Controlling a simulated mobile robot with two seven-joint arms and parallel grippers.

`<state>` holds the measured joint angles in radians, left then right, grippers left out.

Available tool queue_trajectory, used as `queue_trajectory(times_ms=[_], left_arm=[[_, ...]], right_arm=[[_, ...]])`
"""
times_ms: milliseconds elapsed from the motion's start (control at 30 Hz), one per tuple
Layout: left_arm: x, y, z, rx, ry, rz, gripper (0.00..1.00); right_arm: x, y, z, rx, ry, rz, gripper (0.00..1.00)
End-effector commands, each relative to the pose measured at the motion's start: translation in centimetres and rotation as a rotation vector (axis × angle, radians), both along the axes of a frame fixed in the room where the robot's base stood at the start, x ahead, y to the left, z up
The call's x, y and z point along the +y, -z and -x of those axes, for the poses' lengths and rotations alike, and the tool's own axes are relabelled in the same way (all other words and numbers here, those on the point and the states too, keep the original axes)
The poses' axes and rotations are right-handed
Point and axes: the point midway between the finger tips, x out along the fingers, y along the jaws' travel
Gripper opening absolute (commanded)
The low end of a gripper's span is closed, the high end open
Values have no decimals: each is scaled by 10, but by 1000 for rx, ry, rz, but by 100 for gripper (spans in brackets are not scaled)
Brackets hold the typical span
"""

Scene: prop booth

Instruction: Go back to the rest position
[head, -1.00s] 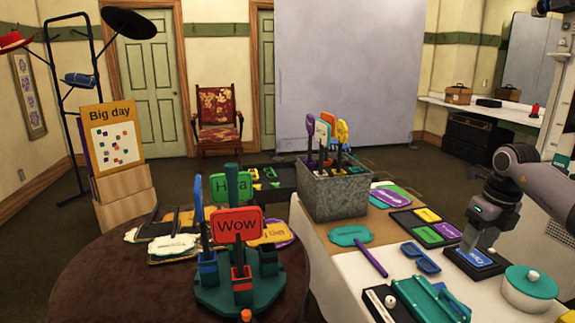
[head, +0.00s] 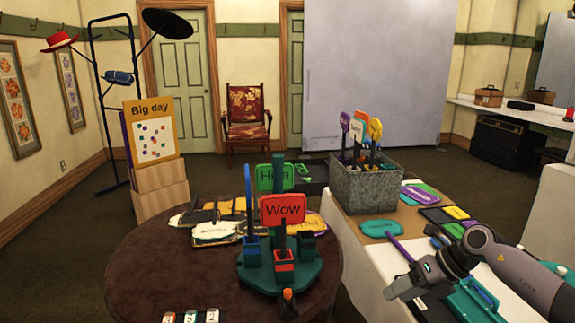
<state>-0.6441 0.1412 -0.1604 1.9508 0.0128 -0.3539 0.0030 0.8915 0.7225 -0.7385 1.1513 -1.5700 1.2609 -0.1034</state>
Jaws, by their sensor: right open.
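My right gripper (head: 398,290) reaches in from the lower right, over the front of the white and tan table (head: 355,262). It points left and down, with its jaws open, and I see nothing between them. A purple-handled teal sign (head: 381,228) lies just behind it. A teal tray (head: 470,302) is partly hidden by my right arm. My left gripper is not in view.
A metal bin (head: 366,188) of props stands on the other table. Open floor lies behind.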

Motion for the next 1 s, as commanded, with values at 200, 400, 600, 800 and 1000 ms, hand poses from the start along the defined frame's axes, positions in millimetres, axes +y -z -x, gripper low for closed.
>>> queue_trajectory(times_ms=[200, 400, 600, 800, 1000], left_arm=[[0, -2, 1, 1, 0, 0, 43], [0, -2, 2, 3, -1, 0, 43], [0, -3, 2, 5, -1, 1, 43], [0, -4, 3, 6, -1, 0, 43], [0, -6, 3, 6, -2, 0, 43]], right_arm=[[111, 22, 32, 23, 84, -477, 52], [160, 20, 59, 118, 310, -887, 52], [163, 28, 81, 280, 657, -1232, 52], [138, 63, 112, 491, 1095, -1478, 52], [107, 119, 169, 741, 1590, -1603, 52]])
